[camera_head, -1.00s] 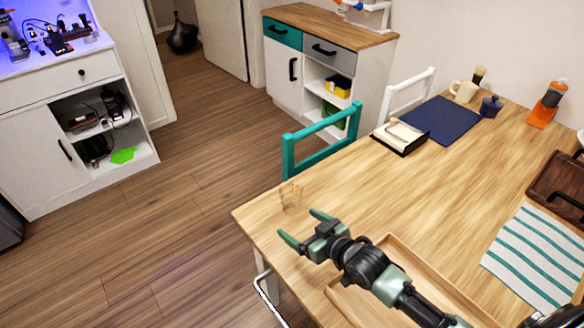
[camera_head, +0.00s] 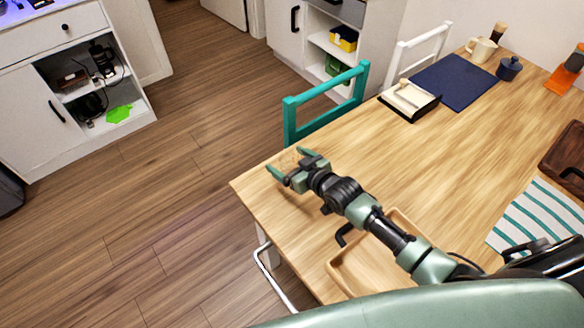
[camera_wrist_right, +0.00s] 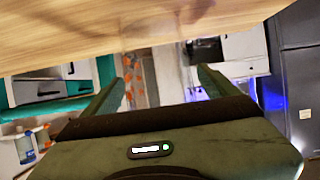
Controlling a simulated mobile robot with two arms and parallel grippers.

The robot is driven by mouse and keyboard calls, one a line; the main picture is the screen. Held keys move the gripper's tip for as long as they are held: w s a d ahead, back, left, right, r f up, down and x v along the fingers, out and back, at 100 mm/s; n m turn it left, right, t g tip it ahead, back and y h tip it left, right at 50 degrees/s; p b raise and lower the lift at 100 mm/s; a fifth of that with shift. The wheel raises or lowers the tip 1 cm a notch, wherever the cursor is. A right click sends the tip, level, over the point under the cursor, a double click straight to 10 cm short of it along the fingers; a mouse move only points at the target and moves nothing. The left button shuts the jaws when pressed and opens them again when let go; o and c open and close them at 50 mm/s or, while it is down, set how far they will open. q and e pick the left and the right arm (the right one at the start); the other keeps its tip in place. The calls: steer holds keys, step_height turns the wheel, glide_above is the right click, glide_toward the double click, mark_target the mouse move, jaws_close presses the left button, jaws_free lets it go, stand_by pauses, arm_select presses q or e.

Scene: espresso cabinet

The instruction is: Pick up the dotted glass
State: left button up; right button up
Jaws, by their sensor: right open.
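The dotted glass (camera_head: 290,157) is clear and faint, with orange dots. It stands near the table's left corner, partly hidden by my right gripper. My right gripper (camera_head: 286,162) is open at the glass, with a fingertip on either side of it in the head view. In the right wrist view, the glass (camera_wrist_right: 136,78) shows between the open fingers of the gripper (camera_wrist_right: 163,78), closer to the left finger. I cannot tell whether they touch. My left gripper is not in view.
The wooden table (camera_head: 440,150) has free room in its middle. A wooden tray (camera_head: 345,272) lies below my right arm. A teal chair (camera_head: 325,100) stands at the table's far edge. A striped cloth (camera_head: 540,222), a blue mat (camera_head: 455,83) and mugs lie farther right.

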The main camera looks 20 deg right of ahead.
steer(key=shift+w+a+f, duration=0.2)
steer(key=shift+w+f, duration=0.05)
steer(key=shift+w, duration=0.25)
steer(key=c, duration=1.5)
steer(key=shift+r, duration=0.1)
steer(key=shift+c, duration=1)
steer(key=shift+r, duration=0.1)
